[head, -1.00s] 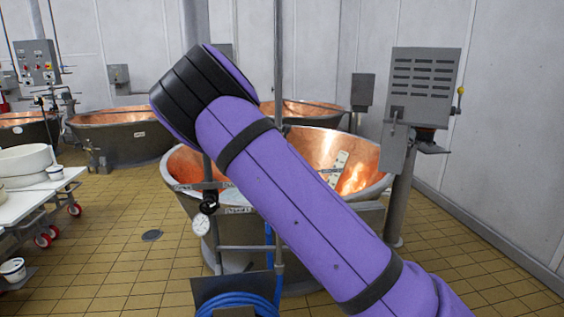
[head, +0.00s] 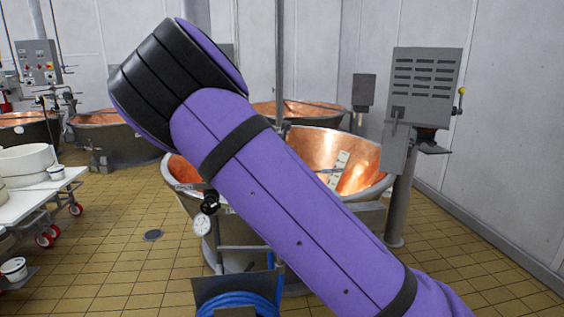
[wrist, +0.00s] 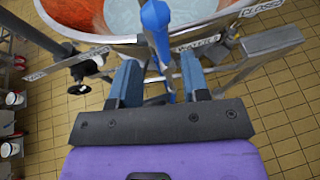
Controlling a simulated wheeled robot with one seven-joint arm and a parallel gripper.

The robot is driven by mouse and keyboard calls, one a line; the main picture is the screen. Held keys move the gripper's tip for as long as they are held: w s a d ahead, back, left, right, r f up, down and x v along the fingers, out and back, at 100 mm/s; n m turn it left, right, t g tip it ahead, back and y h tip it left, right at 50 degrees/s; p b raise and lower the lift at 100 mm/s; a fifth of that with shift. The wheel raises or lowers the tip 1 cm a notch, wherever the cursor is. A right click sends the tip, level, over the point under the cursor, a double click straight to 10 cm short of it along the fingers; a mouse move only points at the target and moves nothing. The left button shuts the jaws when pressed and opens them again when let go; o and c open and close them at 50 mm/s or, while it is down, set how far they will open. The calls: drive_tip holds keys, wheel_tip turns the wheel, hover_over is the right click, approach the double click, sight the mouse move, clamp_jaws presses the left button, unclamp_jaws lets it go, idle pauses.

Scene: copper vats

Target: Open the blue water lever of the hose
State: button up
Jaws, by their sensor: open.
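The blue lever (wrist: 156,20) stands out in the wrist view in front of the copper vat's rim, with a blue part running down from it. My gripper (wrist: 160,72) is open, with one finger on each side of this blue part. I cannot tell whether either finger touches it or how deep it sits between them. In the head view my purple arm hides the lever and my gripper. The blue hose (head: 236,302) lies coiled at the bottom.
The copper vat (head: 375,187) holds pale liquid in the wrist view. A white dial gauge (head: 202,226) and a black knob (wrist: 79,89) sit on the pipework. A grey control box (head: 424,85) stands right of the vat. A white table (head: 35,190) stands left. Tiled floor is open between.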

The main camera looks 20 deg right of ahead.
drive_tip(key=shift+v, duration=2.25)
drive_tip(key=s+d+f+m+g+y, duration=0.2)
drive_tip(key=s+m+g, duration=0.1)
drive_tip(key=s+m, duration=0.35)
drive_tip(key=s+d+f+m+g+y, duration=0.1)
drive_tip(key=s+d+f+m+g, duration=0.1)
drive_tip(key=s+m, duration=0.45)
drive_tip(key=s+a+r+m+y, duration=0.1)
drive_tip(key=s+r+m, duration=0.3)
drive_tip(key=s, duration=0.6)
drive_tip(key=s+a+r+m+g+y, duration=0.1)
drive_tip(key=s+a+r+m, duration=0.3)
drive_tip(key=s+m, duration=0.3)
drive_tip(key=s+a+r+m+y, duration=0.1)
drive_tip(key=s+r+m, duration=0.4)
drive_tip(key=s, duration=0.7)
drive_tip(key=shift+s+a+r+m+g, duration=0.35)
drive_tip(key=shift+a+r+m+g, duration=0.05)
drive_tip(key=shift+a+m, duration=0.45)
